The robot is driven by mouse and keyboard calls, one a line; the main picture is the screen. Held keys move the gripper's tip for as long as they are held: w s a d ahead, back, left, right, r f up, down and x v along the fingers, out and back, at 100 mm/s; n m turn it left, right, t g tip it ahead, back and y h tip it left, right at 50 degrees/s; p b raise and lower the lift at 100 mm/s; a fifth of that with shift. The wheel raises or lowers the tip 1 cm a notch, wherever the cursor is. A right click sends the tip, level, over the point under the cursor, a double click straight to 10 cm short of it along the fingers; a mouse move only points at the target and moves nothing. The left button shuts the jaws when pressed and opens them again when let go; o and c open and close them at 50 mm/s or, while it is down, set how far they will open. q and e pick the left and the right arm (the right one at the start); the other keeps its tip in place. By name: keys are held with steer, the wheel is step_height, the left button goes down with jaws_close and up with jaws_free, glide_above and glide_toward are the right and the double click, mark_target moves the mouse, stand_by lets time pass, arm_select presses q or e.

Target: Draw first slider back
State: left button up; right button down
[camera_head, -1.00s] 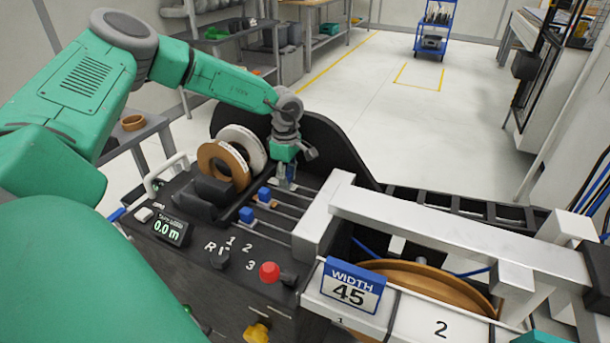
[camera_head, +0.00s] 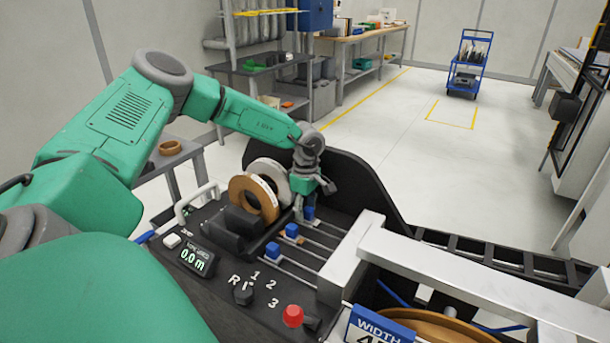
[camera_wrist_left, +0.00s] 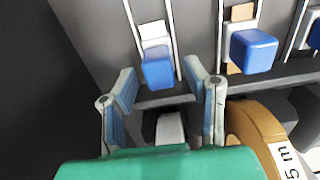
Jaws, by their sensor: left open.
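Three blue slider knobs sit on rails on the dark machine panel. In the head view the farthest knob (camera_head: 309,213) is right beside my left gripper (camera_head: 301,208); the middle knob (camera_head: 291,230) and nearest knob (camera_head: 272,250) are clear of it. In the left wrist view my left gripper (camera_wrist_left: 165,88) is open. One blue knob (camera_wrist_left: 158,68) shows between and just beyond its fingertips, and I see no clear contact. A second knob (camera_wrist_left: 254,50) lies to the right, and a third (camera_wrist_left: 314,36) is cut by the edge. My right gripper is out of view.
Brown and white tape rolls (camera_head: 253,196) stand left of the knobs. A red button (camera_head: 293,315), a selector dial (camera_head: 243,293) and a display (camera_head: 197,258) are on the panel. A pale metal beam (camera_head: 450,270) lies to the right.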

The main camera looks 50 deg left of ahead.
mark_target(306, 207)
arm_select(q)
steer(key=r, duration=1)
steer(key=shift+w+a, duration=0.1)
steer(key=shift+a, duration=0.1)
steer(key=shift+d+r, duration=0.15)
steer(key=shift+r, duration=0.55)
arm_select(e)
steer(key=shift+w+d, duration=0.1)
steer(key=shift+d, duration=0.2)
